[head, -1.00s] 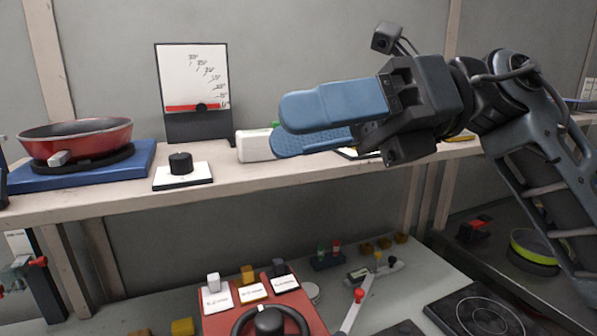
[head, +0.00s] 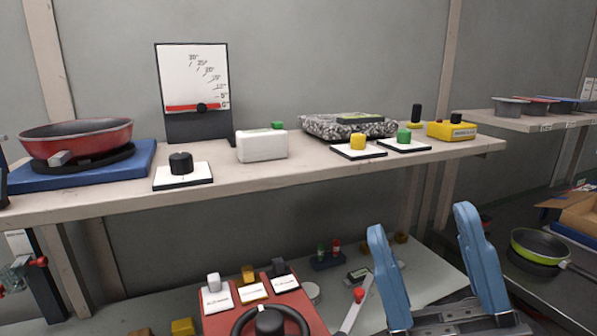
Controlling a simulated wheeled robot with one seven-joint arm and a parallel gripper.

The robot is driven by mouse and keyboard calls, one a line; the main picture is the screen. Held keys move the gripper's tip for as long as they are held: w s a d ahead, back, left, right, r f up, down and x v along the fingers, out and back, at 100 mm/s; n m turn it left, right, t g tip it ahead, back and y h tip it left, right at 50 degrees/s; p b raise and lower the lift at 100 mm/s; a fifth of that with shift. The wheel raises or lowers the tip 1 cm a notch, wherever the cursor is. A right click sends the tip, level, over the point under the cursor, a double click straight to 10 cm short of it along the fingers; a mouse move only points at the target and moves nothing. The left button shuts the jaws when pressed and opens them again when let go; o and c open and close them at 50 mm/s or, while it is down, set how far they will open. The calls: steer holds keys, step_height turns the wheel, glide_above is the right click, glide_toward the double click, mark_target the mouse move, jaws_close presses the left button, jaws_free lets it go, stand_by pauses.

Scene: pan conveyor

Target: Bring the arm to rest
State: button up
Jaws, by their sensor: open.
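My gripper (head: 425,262) shows at the bottom right of the head view. Its two blue fingers point up and stand wide apart, with nothing between them. It is in front of the lower counter (head: 345,277) and below the shelf (head: 300,172). The rest of my arm is out of the picture. The fingers hide part of the lower counter and whatever lies behind them.
The shelf carries a red pan (head: 75,140), a dial gauge (head: 193,85), a black knob (head: 181,164), a white box (head: 262,145), and yellow (head: 358,142) and green (head: 404,136) buttons. A red control box (head: 255,300) stands below. A green-rimmed pan (head: 537,245) is at right.

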steer(key=s+d+f+m+g+h, duration=0.2)
steer(key=s+d+f+m+h, duration=0.2)
steer(key=s+f+m+h, duration=0.3)
steer(key=s+d+f+m+g+h, duration=0.2)
steer(key=s+d+f+m+h, duration=0.2)
steer(key=s+f+m+h, duration=0.3)
steer(key=s+d+f+m+g+h, duration=0.2)
steer(key=s+d+f+m+h, duration=0.2)
steer(key=s+f+m+h, duration=0.3)
steer(key=s+f+h, duration=0.1)
steer(key=s+f, duration=0.3)
steer(key=f, duration=0.1)
steer(key=shift+f, duration=0.15)
steer(key=shift+w+d, duration=0.1)
steer(key=shift+w, duration=0.05)
